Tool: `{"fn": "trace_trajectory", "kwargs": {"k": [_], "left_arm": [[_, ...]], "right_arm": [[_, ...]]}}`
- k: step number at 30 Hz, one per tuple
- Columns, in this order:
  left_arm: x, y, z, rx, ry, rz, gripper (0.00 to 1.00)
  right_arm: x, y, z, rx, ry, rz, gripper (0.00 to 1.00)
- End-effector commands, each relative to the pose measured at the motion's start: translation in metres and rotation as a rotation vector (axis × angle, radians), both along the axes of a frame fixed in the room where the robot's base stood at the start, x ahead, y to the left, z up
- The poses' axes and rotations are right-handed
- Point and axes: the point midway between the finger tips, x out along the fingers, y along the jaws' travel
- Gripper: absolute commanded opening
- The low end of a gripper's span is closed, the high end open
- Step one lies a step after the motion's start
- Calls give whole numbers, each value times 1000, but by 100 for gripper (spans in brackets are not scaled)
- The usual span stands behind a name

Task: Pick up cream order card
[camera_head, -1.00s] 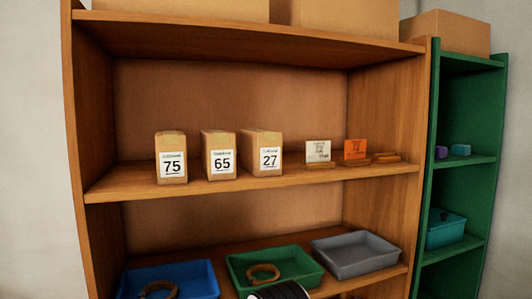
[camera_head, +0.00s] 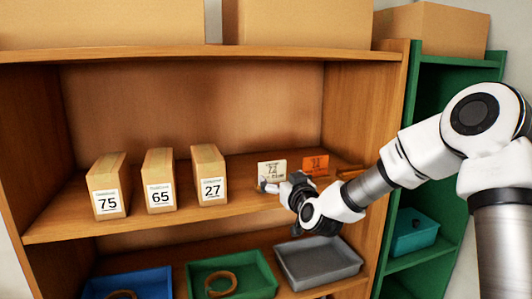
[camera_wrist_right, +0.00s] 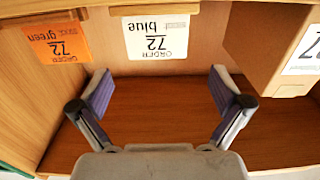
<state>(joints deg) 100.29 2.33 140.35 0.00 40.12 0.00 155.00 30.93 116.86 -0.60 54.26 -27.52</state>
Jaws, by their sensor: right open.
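The cream order card (camera_head: 272,169) stands upright on the middle shelf, right of the box marked 27. In the right wrist view the card (camera_wrist_right: 157,38) appears upside down and reads ORDER 72 blue. My right gripper (camera_head: 277,187) is in front of the card in the head view and hides its lower part. In the right wrist view my right gripper (camera_wrist_right: 162,80) is open and empty, with the card beyond the gap between its fingertips. My left gripper is not in view.
An orange card (camera_head: 315,165), reading ORDER 72 green, stands right of the cream one. The box marked 27 (camera_head: 209,176) stands to its left, with two more boxes beyond. Blue, green and grey trays (camera_head: 318,262) sit on the shelf below. Wood lies bare under my fingers.

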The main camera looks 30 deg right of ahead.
Motion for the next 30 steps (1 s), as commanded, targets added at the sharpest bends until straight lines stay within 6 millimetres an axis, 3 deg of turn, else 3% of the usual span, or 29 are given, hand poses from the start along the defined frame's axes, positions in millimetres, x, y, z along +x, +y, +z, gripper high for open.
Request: {"fn": "trace_trajectory", "kwargs": {"k": [2, 15, 23, 25, 26, 30], "left_arm": [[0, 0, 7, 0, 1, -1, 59], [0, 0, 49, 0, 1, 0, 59], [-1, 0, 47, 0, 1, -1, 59], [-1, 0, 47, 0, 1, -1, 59], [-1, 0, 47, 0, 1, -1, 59], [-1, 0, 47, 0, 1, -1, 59]], "right_arm": [[6, -5, 12, -3, -16, -7, 100], [71, -18, 5, -4, -13, -6, 100], [76, -19, 0, -1, -14, -5, 100], [75, -19, 0, -2, -14, -5, 76], [75, -19, 0, -1, -14, -5, 69], [75, -19, 0, -1, -14, -5, 69]]}}
